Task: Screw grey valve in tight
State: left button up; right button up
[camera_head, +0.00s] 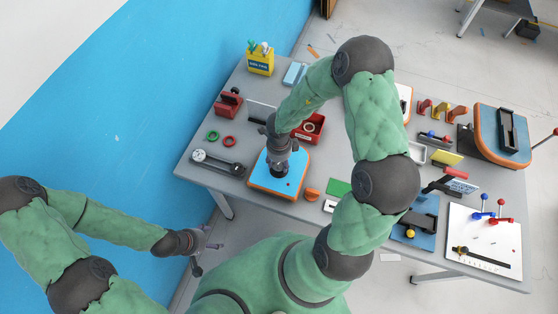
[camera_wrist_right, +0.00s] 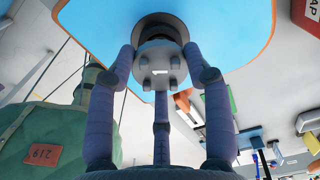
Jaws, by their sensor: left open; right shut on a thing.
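The grey valve (camera_wrist_right: 160,68) is a round, knobbed cap in the right wrist view. It sits over a dark round opening in a blue inflatable board (camera_wrist_right: 92,22) with an orange edge. My right gripper (camera_head: 278,169) points down over this board (camera_head: 262,181) in the head view, and its purple fingers are closed around the valve. The gripper hides the valve in the head view. How deep the valve sits cannot be told. My left gripper (camera_head: 208,243) is open and empty, off the table's near left side.
The grey table (camera_head: 205,178) holds a pressure gauge (camera_head: 228,163), red and green rings, a red bin (camera_head: 313,124), an orange cap (camera_head: 312,193) and a yellow box (camera_head: 260,60). A second orange-edged blue board (camera_head: 513,145) stands at the right. My right arm crosses the table's middle.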

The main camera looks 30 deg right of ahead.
jog(key=shift+f+b, duration=0.5)
jog(key=shift+f, duration=0.6)
jog(key=o, duration=1.2)
jog(key=shift+r, duration=0.1)
notch_tip(320, 180, up, 12)
